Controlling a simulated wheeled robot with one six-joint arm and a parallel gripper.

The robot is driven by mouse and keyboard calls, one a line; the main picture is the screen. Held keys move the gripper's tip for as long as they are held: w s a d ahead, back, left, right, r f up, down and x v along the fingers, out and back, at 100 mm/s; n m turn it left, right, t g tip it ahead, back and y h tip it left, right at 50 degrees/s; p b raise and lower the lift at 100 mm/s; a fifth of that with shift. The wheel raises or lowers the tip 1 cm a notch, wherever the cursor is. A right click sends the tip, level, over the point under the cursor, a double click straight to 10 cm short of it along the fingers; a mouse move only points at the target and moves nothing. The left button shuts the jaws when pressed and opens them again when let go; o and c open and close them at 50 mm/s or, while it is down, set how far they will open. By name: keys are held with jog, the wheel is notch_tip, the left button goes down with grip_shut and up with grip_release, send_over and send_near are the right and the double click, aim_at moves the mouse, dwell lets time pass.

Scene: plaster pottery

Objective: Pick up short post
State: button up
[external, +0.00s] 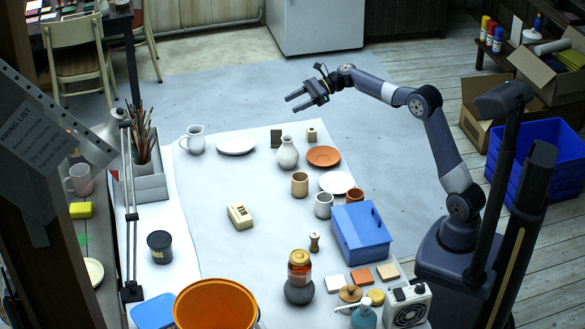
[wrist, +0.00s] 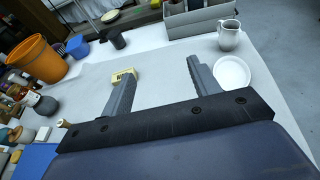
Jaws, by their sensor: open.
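A small pale block (external: 311,134), which looks like the short post, stands near the table's far edge, right of a white vase. It is small, and I cannot pick it out in the wrist view. My gripper (external: 294,102) is open and empty, held in the air beyond and above the far part of the table, apart from the block. In the wrist view, my two fingers (wrist: 160,68) are spread wide with nothing between them.
A white vase (external: 288,153), a dark block (external: 276,138), an orange plate (external: 323,156) and a white plate (external: 236,145) stand around the pale block. A blue box (external: 361,232) is at the right.

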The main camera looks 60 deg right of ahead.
jog(key=s+d+f+m+t+h+b, duration=0.1)
jog(key=s+d, duration=0.1)
jog(key=d, duration=1)
jog(key=s+d+f+m+h, duration=0.1)
jog(key=s+d, duration=0.1)
jog(key=d, duration=1)
send_near(311, 133)
jog(key=d+f, duration=0.2)
jog(key=x, duration=0.5)
jog(key=shift+d+r, duration=0.1)
jog(key=x, duration=0.5)
jog(key=shift+w+a, duration=0.25)
jog(key=shift+w, duration=0.15)
jog(key=shift+r, duration=0.1)
jog(key=c, duration=1.1)
